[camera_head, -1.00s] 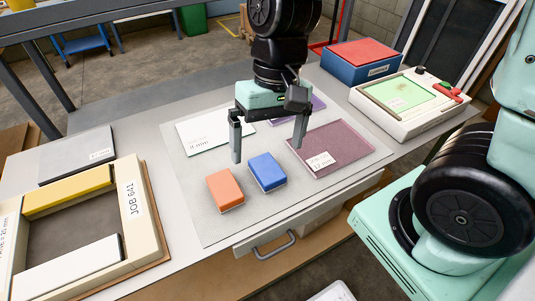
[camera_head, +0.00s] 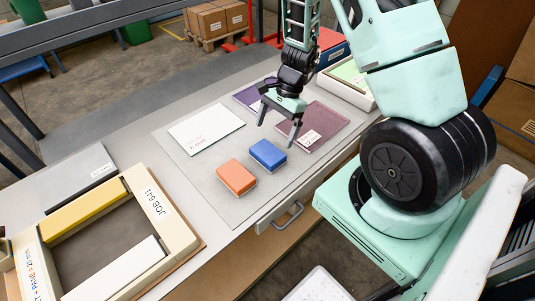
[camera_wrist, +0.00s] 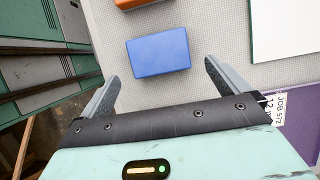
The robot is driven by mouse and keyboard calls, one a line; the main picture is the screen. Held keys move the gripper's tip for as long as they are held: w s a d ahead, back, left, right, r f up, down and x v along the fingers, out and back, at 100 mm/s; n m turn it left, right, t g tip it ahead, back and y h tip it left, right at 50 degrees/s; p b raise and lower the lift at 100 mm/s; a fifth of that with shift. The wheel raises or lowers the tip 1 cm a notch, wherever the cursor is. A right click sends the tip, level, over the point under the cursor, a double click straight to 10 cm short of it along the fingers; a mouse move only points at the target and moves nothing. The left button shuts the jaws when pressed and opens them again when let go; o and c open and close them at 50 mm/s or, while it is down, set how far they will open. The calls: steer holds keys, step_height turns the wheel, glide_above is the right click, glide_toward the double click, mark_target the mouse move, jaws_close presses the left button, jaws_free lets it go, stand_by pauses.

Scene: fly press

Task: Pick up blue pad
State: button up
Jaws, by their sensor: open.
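The blue pad (camera_head: 268,154) lies flat on the pale grey mat, just right of the orange pad (camera_head: 236,177). In the wrist view the blue pad (camera_wrist: 158,54) lies ahead of and between the spread fingers, with clear mat around it. My gripper (camera_head: 277,129) is open and empty above the mat, a little beyond the blue pad in the head view. The gripper also shows in the wrist view (camera_wrist: 159,80), its fingers apart from the pad.
A white plate (camera_head: 206,135) and purple plates (camera_head: 318,128) lie on the mat (camera_head: 190,173). A cream frame (camera_head: 172,215) with yellow and white bars stands at left. A drawer handle (camera_head: 288,216) juts from the bench front.

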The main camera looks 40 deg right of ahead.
mark_target(268, 151)
steer(key=p+x, duration=0.1)
steer(key=x, duration=0.7)
steer(key=shift+s+a, duration=0.1)
steer(key=shift+s, duration=0.05)
steer(key=c, duration=0.7)
